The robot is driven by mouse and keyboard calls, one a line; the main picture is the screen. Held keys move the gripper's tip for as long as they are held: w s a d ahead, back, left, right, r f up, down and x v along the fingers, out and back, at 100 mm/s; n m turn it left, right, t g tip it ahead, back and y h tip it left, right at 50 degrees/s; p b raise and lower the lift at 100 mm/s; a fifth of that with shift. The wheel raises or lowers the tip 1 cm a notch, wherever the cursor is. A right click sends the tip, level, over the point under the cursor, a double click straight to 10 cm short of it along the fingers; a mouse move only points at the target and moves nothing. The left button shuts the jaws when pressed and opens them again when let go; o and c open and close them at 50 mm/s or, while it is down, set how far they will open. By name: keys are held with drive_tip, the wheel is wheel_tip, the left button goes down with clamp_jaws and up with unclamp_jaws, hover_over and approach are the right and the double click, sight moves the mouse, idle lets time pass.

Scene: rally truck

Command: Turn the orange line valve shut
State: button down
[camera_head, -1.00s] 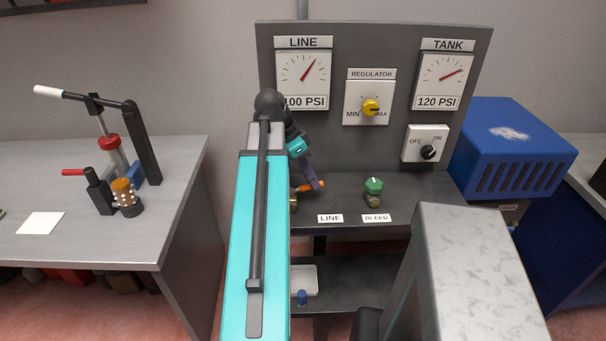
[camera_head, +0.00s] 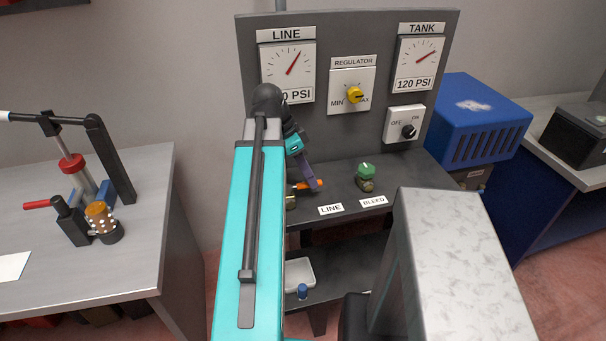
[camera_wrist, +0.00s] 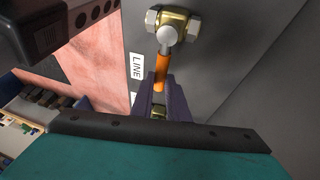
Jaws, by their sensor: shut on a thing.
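The orange line valve handle (camera_head: 306,185) sticks out to the right from its brass valve body (camera_head: 291,202) in the head view, behind the LINE label. In the wrist view the orange handle (camera_wrist: 162,70) runs down from the brass valve (camera_wrist: 172,30), beside the LINE label (camera_wrist: 136,66). My gripper (camera_wrist: 161,86) has purple fingers shut on the handle's outer end. In the head view my gripper (camera_head: 312,184) is at the handle, and my teal arm hides part of the valve body.
The green bleed valve knob (camera_head: 366,170) stands right of the line valve on the same shelf. The gauge panel (camera_head: 310,125) rises behind. A blue box (camera_head: 470,115) is at the right. A workbench (camera_head: 130,235) with a lever press is at the left.

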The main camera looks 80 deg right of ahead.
drive_tip(key=shift+s, duration=0.25)
drive_tip(key=c, duration=1.7)
unclamp_jaws()
drive_tip(key=shift+s, duration=0.15)
drive_tip(key=shift+w, duration=0.25)
drive_tip(key=shift+r, duration=0.15)
drive_tip(key=shift+w+r, duration=0.25)
drive_tip(key=shift+r, duration=0.15)
drive_tip(key=p+v, duration=0.7)
drive_tip(key=v, duration=0.5)
drive_tip(key=shift+r, duration=0.25)
